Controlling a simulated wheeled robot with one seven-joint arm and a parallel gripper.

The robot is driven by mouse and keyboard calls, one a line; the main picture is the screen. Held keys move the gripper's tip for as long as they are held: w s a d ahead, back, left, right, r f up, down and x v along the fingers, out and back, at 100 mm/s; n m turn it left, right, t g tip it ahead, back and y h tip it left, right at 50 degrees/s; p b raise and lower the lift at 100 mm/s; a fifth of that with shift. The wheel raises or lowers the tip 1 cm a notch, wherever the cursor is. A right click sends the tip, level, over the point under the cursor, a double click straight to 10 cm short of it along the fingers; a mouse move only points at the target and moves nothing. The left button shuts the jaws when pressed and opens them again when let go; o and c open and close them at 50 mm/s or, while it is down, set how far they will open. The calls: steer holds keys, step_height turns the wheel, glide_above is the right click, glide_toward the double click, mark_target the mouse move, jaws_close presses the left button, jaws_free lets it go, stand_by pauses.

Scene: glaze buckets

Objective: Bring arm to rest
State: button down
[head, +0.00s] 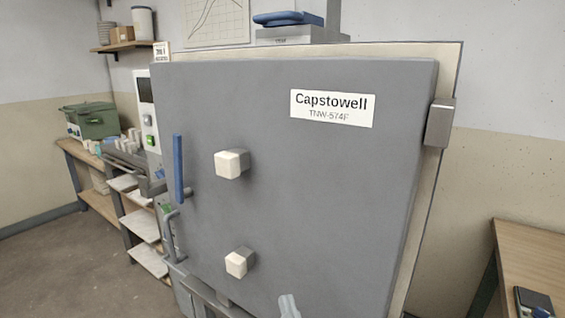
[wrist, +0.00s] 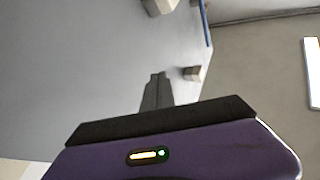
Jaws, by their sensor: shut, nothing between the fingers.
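My gripper (wrist: 157,82) shows in the wrist view with its two grey fingers together and nothing between them. The purple hand body with a small lit indicator fills the bottom of that view. The fingers point toward the grey face of a large kiln door (head: 330,200), and I cannot tell the exact gap. In the head view, a small pale grey piece at the bottom edge, in front of the door, looks like the fingertips. The rest of the arm is out of view there.
The door appears closed, with two pale knobs (head: 231,164) (head: 239,262) and a blue handle (head: 178,168). A wooden table (head: 530,250) stands at right. Shelves with white slabs (head: 145,228) and a bench with a green box (head: 90,121) are at left. Floor shows at left.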

steer(key=s+d+f+g+h+p, duration=0.1)
steer(key=s+d, duration=0.5)
steer(key=s, duration=0.7)
steer(key=s+d+f+g+h+p, duration=0.1)
steer(key=s+d+g+h, duration=0.2)
steer(key=s, duration=1)
steer(key=s+d+f+g+h+p, duration=0.1)
steer(key=s+d+g+h, duration=0.1)
steer(key=s+d, duration=0.7)
steer(key=s+g, duration=0.1)
steer(key=s, duration=0.4)
steer(key=shift+d, duration=0.4)
